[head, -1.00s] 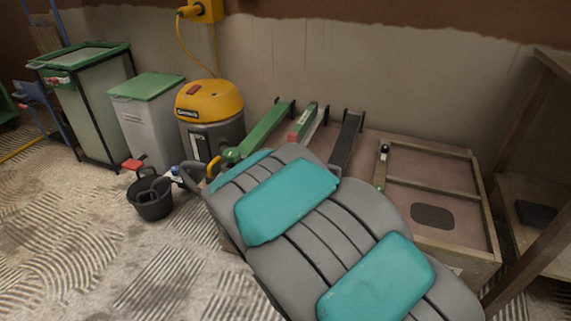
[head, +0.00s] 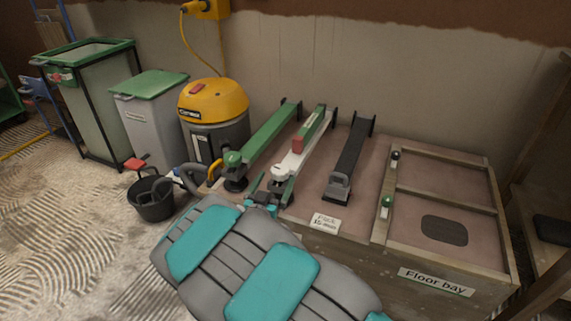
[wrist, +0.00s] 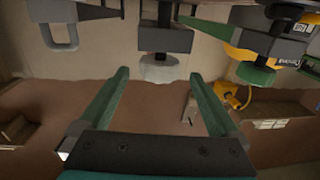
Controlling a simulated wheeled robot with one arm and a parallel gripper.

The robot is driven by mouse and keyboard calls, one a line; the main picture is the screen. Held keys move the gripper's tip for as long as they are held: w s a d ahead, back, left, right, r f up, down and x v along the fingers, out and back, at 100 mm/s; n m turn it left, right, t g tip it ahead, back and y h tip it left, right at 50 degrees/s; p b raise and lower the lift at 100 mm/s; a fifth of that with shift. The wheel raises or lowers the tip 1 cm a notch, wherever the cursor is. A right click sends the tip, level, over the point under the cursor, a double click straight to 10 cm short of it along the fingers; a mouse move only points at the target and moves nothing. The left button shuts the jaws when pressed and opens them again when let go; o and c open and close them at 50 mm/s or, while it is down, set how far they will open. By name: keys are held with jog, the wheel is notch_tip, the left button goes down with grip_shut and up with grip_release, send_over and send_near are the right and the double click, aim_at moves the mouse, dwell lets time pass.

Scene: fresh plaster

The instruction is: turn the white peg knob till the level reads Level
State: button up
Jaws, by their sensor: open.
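The white peg knob (head: 279,171) sits at the near end of a white bar (head: 291,160) on the bench. My gripper (head: 268,195) is just on the near side of the knob, partly hidden by my arm. In the wrist view its two green fingers (wrist: 158,74) are spread, and the pale knob (wrist: 160,70) shows ahead between their tips under a dark block. I cannot tell whether either finger touches it.
A green bar (head: 268,137) with a green knob (head: 233,159) stands close left. A dark bar (head: 351,155) with a grey handle (head: 340,187) stands right. A wooden frame marked Floor bay (head: 437,282) is farther right. A yellow vacuum (head: 214,103) and black bucket (head: 153,199) stand left.

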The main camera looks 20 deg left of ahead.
aim_at(283, 166)
jog(key=shift+w, duration=3.7)
jog(key=c, duration=1.4)
